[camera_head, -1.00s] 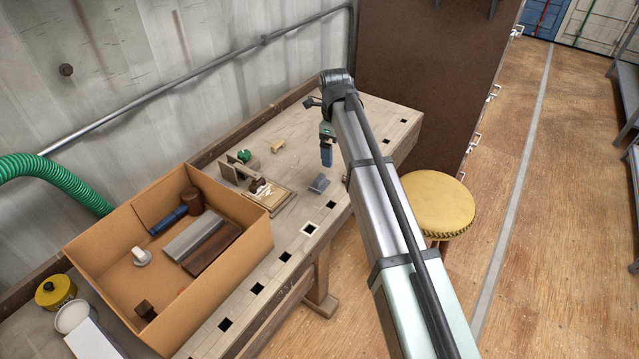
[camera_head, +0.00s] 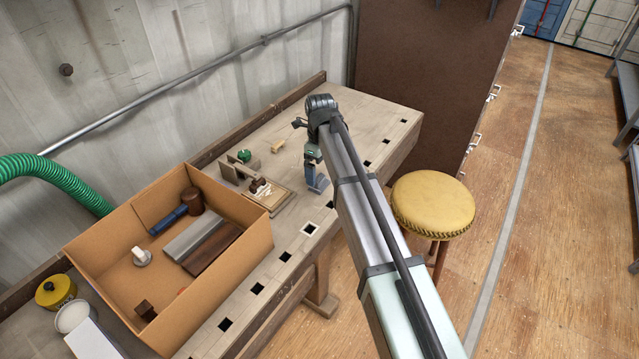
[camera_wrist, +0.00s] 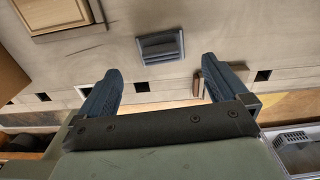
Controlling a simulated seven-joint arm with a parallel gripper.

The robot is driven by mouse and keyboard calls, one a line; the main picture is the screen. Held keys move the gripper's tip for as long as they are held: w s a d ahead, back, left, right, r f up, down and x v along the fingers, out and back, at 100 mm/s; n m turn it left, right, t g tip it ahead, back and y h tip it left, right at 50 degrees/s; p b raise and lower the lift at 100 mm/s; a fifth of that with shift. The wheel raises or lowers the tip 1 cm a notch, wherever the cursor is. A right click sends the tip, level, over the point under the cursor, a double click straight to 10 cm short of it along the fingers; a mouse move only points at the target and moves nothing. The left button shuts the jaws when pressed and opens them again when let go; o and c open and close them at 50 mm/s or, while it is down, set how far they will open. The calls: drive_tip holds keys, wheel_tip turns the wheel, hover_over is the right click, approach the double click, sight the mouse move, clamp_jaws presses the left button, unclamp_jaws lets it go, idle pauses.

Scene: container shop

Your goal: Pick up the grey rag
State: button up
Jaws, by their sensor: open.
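The grey rag (camera_wrist: 160,46) lies as a small folded blue-grey pad on the workbench in the wrist view, ahead of my gripper and between the lines of its two fingers. In the head view the rag (camera_head: 321,187) is mostly hidden behind my gripper (camera_head: 311,178). My gripper (camera_wrist: 158,88) is open and empty, with its blue ridged fingers spread on either side and apart from the rag.
A cardboard box (camera_head: 232,277) holding several parts stands on the workbench (camera_head: 345,118) at left. A wooden tray (camera_head: 284,200) lies just left of the rag. A yellow stool (camera_head: 433,204) stands right of the bench. Square holes line the bench's front edge.

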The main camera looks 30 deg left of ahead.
sight(320, 178)
drive_tip(key=shift+w+a+f, duration=0.1)
drive_tip(key=shift+a+f, duration=0.05)
drive_tip(key=shift+f, duration=2.4)
drive_tip(key=shift+c, duration=0.4)
drive_tip(key=c, duration=1)
drive_tip(key=shift+r, duration=0.15)
wheel_tip(320, 178, up, 10)
drive_tip(key=shift+f, duration=0.1)
